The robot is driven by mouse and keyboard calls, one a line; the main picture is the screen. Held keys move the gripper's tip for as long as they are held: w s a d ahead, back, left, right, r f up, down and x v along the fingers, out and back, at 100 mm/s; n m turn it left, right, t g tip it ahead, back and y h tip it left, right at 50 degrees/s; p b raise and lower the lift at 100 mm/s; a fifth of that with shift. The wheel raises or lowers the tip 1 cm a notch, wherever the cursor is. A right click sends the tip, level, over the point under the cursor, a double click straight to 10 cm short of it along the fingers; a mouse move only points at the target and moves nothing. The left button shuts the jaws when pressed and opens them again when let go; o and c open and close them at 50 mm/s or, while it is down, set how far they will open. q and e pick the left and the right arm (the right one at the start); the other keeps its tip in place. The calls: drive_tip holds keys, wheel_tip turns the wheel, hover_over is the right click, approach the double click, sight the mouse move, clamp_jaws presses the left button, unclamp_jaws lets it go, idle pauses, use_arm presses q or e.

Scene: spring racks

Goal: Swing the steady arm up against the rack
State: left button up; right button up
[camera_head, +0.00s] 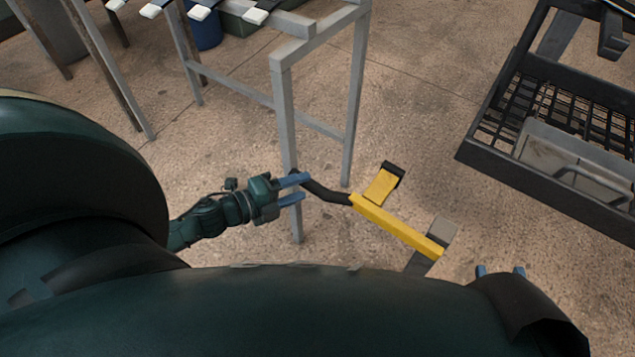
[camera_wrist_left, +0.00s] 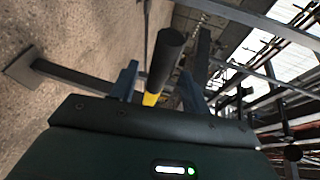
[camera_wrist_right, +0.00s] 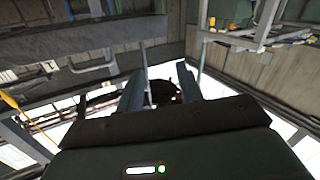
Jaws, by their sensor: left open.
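The steady arm is a yellow bar (camera_head: 395,225) with a bent black end (camera_head: 325,192). In the head view it lies low, sloping down to the right from beside the front leg of the grey rack (camera_head: 283,110). My left gripper (camera_head: 298,189) is open beside that leg, its blue fingers pointing at the black end. In the left wrist view a black round grip (camera_wrist_left: 166,58) with yellow behind it (camera_wrist_left: 150,99) shows between the open fingers (camera_wrist_left: 158,85); contact cannot be told. My right gripper (camera_head: 500,271) is open, fingers apart, at the lower right.
A yellow pad with a black edge (camera_head: 383,187) stands near the bar. A grey and dark post (camera_head: 437,235) is at the bar's far end. A black mesh-floored cart (camera_head: 545,185) stands at the right. Concrete floor between rack and cart is mostly clear.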

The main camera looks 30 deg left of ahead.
use_arm(q)
drive_tip(key=shift+b+x, duration=0.4)
drive_tip(key=shift+x, duration=2.4)
drive_tip(key=shift+c, duration=0.4)
clamp_jaws()
